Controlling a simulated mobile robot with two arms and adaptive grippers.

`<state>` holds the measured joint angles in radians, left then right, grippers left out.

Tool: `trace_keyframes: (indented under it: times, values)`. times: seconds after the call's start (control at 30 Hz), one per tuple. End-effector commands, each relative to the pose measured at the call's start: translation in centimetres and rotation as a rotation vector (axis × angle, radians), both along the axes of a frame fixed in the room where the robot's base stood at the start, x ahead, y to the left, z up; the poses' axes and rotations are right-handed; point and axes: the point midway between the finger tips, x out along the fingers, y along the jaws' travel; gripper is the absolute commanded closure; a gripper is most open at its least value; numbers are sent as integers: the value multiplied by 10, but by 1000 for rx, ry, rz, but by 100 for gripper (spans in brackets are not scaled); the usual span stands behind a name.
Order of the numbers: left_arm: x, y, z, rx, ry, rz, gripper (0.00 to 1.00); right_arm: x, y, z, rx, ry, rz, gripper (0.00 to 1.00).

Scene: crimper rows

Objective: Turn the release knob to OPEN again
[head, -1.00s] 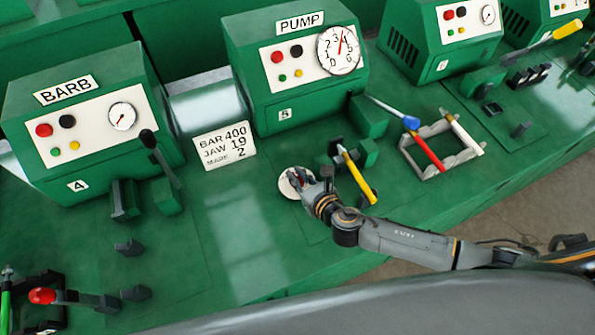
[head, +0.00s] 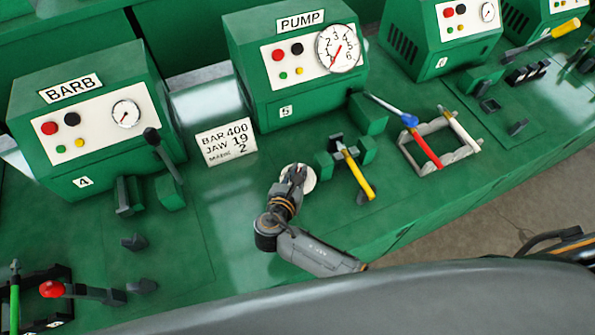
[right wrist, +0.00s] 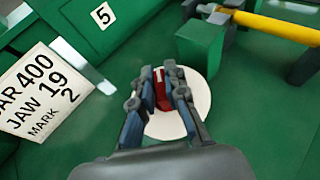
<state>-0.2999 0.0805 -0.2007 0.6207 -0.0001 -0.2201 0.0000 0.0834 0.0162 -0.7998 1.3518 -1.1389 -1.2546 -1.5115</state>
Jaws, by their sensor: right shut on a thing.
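The release knob shows in the right wrist view as a red grip (right wrist: 161,92) on a round white plate (right wrist: 196,92). In the head view the plate (head: 311,178) lies on the green bench in front of the PUMP unit (head: 245,75), and the grip is hidden. My right gripper (head: 296,171) comes down over it, also seen in the right wrist view (right wrist: 163,78), with its fingers shut on the red grip. Any OPEN marking is not readable. The pump's gauge (head: 345,42) has its red needle pointing down-left. My left gripper is not in view.
A yellow-handled tool (head: 362,180) sits at the green jaw blocks (head: 367,150) right of the knob. A sign (head: 226,144) reads BAR 400, JAW 19, MARK 2. A grey rack (head: 462,152) stands farther right, the BARB unit (head: 85,150) left. The bench before the sign is clear.

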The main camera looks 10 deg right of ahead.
Motion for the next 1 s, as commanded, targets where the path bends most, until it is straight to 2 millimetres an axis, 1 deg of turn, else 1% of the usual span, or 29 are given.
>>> trace_keyframes:
  times: [0.1, 0.3, 0.77, 0.8, 0.87, 0.9, 1.0]
  values:
    - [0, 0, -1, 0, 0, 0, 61, 0, 0, -1, 1, 1, -48, 100]
    - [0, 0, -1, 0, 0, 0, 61, 1, -1, 0, -2, 0, -87, 100]
    - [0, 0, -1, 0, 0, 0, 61, 1, -1, 0, -2, 0, -97, 100]
    - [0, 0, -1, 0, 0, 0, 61, 1, -1, 0, -2, 0, -97, 79]
    - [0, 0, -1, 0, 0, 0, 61, 1, -1, 0, -2, 0, -97, 67]
    - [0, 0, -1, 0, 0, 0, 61, 1, -1, 0, -2, 0, -97, 64]
    - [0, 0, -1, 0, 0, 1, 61, 1, -1, 0, -1, -1, -96, 64]
